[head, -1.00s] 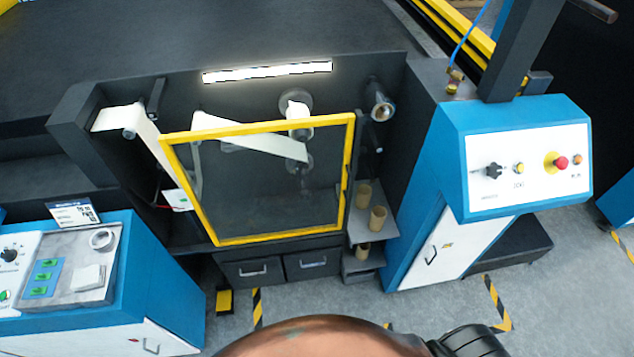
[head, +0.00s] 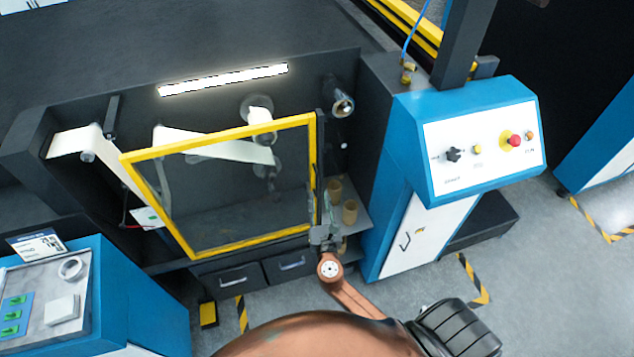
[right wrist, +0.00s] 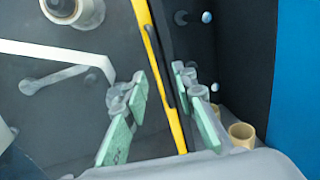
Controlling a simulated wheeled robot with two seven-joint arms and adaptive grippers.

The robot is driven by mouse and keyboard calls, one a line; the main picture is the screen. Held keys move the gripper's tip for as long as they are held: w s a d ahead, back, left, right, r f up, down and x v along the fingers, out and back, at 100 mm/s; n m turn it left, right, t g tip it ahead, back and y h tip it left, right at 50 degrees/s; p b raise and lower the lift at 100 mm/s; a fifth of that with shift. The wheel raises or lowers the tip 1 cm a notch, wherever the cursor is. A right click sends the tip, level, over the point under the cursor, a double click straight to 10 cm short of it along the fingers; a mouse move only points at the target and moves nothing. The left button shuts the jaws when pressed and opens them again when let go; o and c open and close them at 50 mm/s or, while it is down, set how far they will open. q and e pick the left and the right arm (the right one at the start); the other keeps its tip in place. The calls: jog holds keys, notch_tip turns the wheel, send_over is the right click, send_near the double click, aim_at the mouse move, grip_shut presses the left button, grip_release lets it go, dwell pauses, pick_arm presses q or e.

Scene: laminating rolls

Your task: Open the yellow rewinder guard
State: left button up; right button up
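The yellow rewinder guard (head: 222,139) is a yellow frame with a clear pane. It stands across the front of the rewinder bay in the head view and looks closed. Its right upright also runs through the right wrist view (right wrist: 148,35), with a thin dark handle-like bar beside it. My right gripper (head: 325,208) is at the lower right edge of the guard. In the right wrist view its green-padded fingers (right wrist: 160,88) are apart, one on each side of the yellow upright, with no clear contact. My left gripper is out of view.
A white web (head: 230,150) and rollers lie behind the pane. Cardboard cores (head: 349,212) stand on a shelf right of the guard, close to my right gripper. A blue control cabinet (head: 408,150) is further right. Drawers (head: 290,264) are below the guard.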

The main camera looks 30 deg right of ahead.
aim_at(317, 184)
jog(key=x, duration=0.7)
jog(key=shift+w+d, duration=0.15)
jog(key=shift+w, duration=0.1)
jog(key=shift+c, duration=0.2)
grip_shut()
